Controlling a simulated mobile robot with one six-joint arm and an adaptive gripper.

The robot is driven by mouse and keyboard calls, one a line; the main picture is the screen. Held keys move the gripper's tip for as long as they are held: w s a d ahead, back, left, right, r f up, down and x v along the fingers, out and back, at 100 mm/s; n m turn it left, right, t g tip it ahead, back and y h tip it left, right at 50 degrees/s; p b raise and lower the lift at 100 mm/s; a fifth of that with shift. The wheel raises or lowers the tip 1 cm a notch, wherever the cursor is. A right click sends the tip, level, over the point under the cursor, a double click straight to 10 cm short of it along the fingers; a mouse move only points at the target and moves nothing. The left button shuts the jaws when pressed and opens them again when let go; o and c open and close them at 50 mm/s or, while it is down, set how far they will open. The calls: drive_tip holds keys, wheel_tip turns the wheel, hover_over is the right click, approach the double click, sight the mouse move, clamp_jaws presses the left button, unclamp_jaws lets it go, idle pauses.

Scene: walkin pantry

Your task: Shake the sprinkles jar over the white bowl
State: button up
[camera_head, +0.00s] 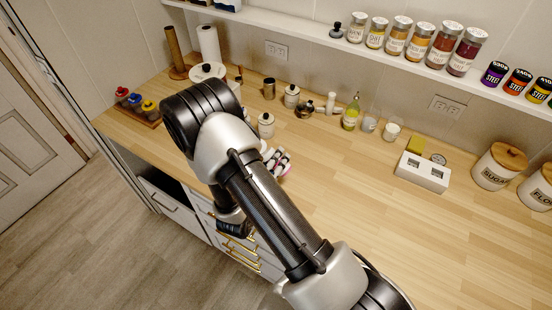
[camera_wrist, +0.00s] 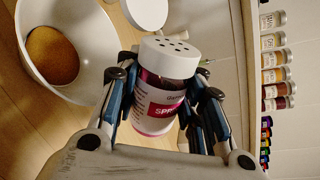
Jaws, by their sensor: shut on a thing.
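The sprinkles jar (camera_wrist: 162,85) has a white perforated cap, dark red contents and a white label with a magenta band. In the wrist view, my gripper (camera_wrist: 164,92) is shut around its sides, with dark fingers on both flanks. The cap points to the top of that view; with the shelf running vertically there, the jar looks tipped well over. The white bowl (camera_wrist: 92,48) is at the upper left, apart from the jar, with a round golden-brown mass inside. In the head view, my arm hides the bowl and most of the gripper area.
The wooden counter (camera_head: 340,190) has canisters, a green bottle (camera_head: 351,114) and small glasses at the back. A white block with two openings (camera_head: 423,172) stands right of centre. Spice jars (camera_head: 418,42) line the wall shelf. The counter's middle right is clear.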

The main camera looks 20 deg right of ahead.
drive_tip(key=shift+s+d+r+n+g+p, duration=0.15)
drive_tip(key=shift+r+n+g+p, duration=0.25)
drive_tip(key=shift+n+p, duration=0.6)
drive_tip(key=shift+s+r+n+g+p, duration=0.15)
drive_tip(key=shift+n+g+p, duration=0.15)
drive_tip(key=shift+n+p, duration=0.75)
wheel_tip(320, 180, up, 2)
drive_tip(key=n+p, duration=0.1)
drive_tip(key=n+h+p, duration=0.1)
drive_tip(key=n+g+p, duration=0.1)
drive_tip(key=n, duration=0.1)
drive_tip(key=shift+r, duration=0.25)
drive_tip(key=shift+w+r+n+g+h+p, duration=0.2)
drive_tip(key=shift+r+n+h+p, duration=0.15)
drive_tip(key=shift+n, duration=0.4)
drive_tip(key=shift+w+r+n+g+h+p, duration=0.1)
drive_tip(key=shift+r+n+g+h+p, duration=0.2)
drive_tip(key=shift+n, duration=0.4)
